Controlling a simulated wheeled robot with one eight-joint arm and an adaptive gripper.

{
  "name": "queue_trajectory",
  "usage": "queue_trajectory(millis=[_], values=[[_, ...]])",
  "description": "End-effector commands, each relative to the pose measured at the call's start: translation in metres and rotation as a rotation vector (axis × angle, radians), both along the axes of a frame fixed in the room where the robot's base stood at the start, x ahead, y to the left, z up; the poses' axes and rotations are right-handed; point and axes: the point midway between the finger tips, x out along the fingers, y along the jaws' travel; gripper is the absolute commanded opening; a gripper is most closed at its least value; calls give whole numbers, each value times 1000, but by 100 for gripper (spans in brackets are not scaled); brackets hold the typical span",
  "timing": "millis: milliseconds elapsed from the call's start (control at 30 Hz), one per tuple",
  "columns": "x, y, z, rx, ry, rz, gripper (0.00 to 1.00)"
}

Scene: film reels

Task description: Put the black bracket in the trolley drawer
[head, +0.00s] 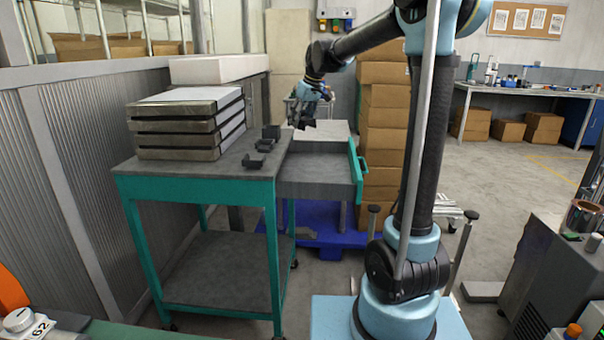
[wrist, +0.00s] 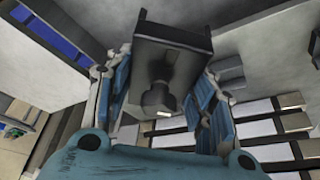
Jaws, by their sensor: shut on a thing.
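My gripper (head: 304,112) is shut on a black bracket, which shows as a dark angular piece (head: 306,124) below the fingers. In the wrist view the bracket (wrist: 172,42) sits between the two blue-padded fingers of my gripper (wrist: 165,85). The teal-framed trolley (head: 196,187) stands at left centre. Its drawer (head: 316,190) is pulled out to the right, with a teal front and handle. The bracket is in the air near the drawer's far side; its exact height above the drawer is hard to tell.
Small dark pieces (head: 254,161) stand on the trolley top near its right edge. A stack of metal trays (head: 188,125) sits on the trolley's left part. Cardboard boxes (head: 383,125) are piled behind the drawer. A blue pallet (head: 325,238) lies under it.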

Motion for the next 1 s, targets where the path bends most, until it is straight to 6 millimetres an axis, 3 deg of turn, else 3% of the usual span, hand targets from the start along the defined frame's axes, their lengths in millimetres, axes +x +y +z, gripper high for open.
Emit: queue_trajectory(millis=[167, 700, 1000], values=[[0, 0, -7, 0, 0, -1, 17], [0, -1, -116, 0, 0, -1, 17], [0, -1, -142, 0, 0, -1, 17]])
